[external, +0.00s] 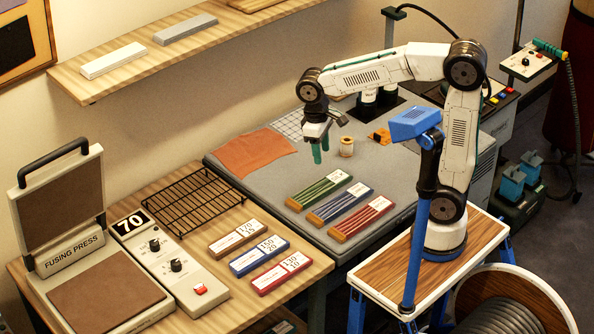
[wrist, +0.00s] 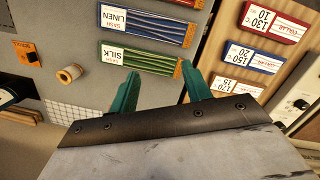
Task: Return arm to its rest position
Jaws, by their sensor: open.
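My arm reaches out to the left from its base on the small wooden stand. My gripper (external: 321,149) has green fingers pointing down and hangs above the grey padded table (external: 376,238), over its middle-back part. In the wrist view my gripper (wrist: 158,92) shows its two green fingers spread apart, with nothing between them. The green-striped silk bundle (external: 320,190) lies on the table in front of the gripper. It also shows just beyond the fingertips in the wrist view (wrist: 150,60).
Blue (external: 340,205) and red (external: 361,219) striped bundles lie beside the green one. A thread spool (external: 347,147) and brown cloth (external: 252,152) are near the gripper. A fusing press (external: 95,285), wire rack (external: 194,200) and labelled blocks stand left. A blue-headed post (external: 414,124) stands by my arm.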

